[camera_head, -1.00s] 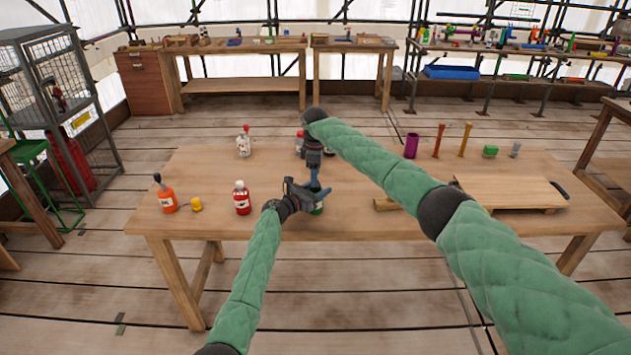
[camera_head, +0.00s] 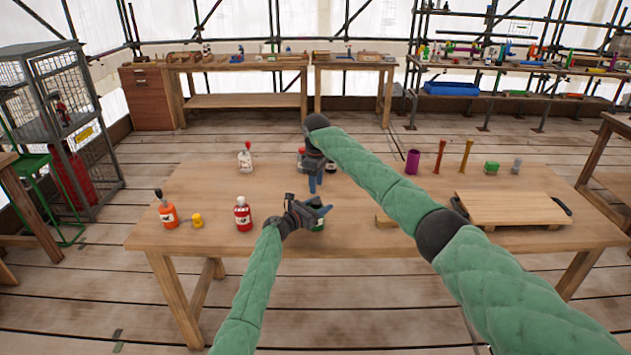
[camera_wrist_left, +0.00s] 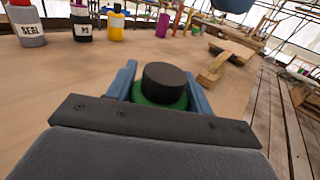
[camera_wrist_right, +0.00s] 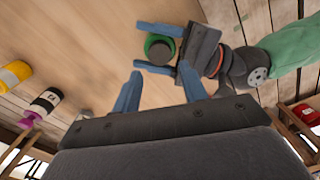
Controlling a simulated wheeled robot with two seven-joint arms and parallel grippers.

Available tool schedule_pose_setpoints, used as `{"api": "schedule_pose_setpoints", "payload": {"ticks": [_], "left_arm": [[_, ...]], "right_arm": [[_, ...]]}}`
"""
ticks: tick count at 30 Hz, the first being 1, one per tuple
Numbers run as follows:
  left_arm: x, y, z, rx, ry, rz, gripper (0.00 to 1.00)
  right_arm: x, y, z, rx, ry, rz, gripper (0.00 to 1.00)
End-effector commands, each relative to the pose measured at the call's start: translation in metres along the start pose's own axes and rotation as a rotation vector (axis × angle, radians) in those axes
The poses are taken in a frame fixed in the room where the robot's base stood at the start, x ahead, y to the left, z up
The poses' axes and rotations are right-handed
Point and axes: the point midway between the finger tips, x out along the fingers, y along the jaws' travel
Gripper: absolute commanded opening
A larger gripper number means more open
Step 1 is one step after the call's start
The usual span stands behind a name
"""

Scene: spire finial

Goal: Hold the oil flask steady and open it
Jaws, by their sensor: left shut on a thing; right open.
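The oil flask is a green bottle (camera_head: 319,226) with a wide black cap, near the front edge of the table. In the left wrist view its black cap (camera_wrist_left: 165,82) sits over the green body (camera_wrist_left: 160,101), between the blue fingers. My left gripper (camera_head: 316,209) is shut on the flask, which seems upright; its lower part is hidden. My right gripper (camera_head: 313,189) is open and empty above the flask, fingers pointing down. In the right wrist view the cap (camera_wrist_right: 160,50) lies just beyond the right fingertips (camera_wrist_right: 160,73), apart from them.
On the table (camera_head: 350,232) a red bottle (camera_head: 243,216), an orange bottle (camera_head: 168,214) and a small yellow object (camera_head: 197,220) stand left. A purple cylinder (camera_head: 413,161) and a wooden board (camera_head: 515,207) are right.

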Motion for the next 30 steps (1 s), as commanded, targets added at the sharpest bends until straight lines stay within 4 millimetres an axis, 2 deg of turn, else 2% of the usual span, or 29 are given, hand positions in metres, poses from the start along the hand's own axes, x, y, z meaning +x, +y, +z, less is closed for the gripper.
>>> {"api": "schedule_pose_setpoints", "payload": {"ticks": [15,25,26,30], "left_arm": [[0.000,0.000,0.000,0.000,0.000,0.000,0.00],[0.000,0.000,0.000,0.000,0.000,0.000,0.00],[0.000,0.000,0.000,0.000,0.000,0.000,0.00],[0.000,0.000,0.000,0.000,0.000,0.000,0.00]], "right_arm": [[0.065,-0.001,0.000,0.000,0.000,-0.002,0.43],[0.070,0.000,0.000,-0.002,0.001,0.000,0.43],[0.070,0.000,0.000,-0.002,0.001,0.000,0.41],[0.070,0.000,0.000,-0.002,0.001,0.000,0.13]]}}
